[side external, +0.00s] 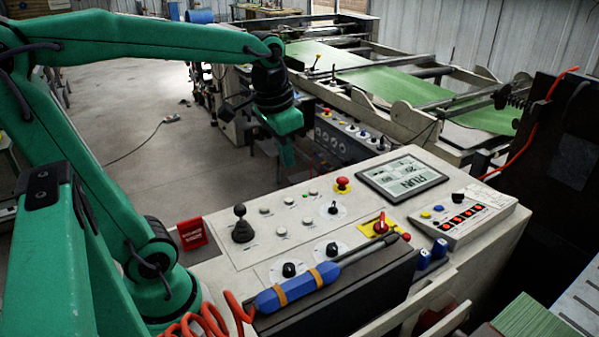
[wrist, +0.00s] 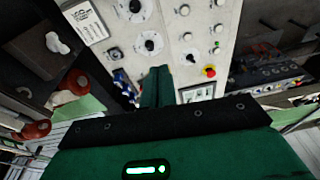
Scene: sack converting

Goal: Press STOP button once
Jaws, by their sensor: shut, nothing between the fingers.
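The red button also shows in the wrist view (wrist: 209,71), to the right of my fingers. I cannot read which control is labelled STOP. Several small pale push buttons (side external: 282,231) sit left of the red button, also in the wrist view (wrist: 188,57). My green gripper (side external: 287,158) is shut and empty, raised, and appears beyond the panel's far edge. Its fingers point at the panel in the wrist view (wrist: 155,82).
A black joystick (side external: 242,224), knobs (side external: 333,207) and a red-handled switch on a yellow plate (side external: 380,226) stand up from the panel. A blue-handled tool (side external: 297,287) lies along the near side. A sloped box with red-lit keys (side external: 464,217) stands at right.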

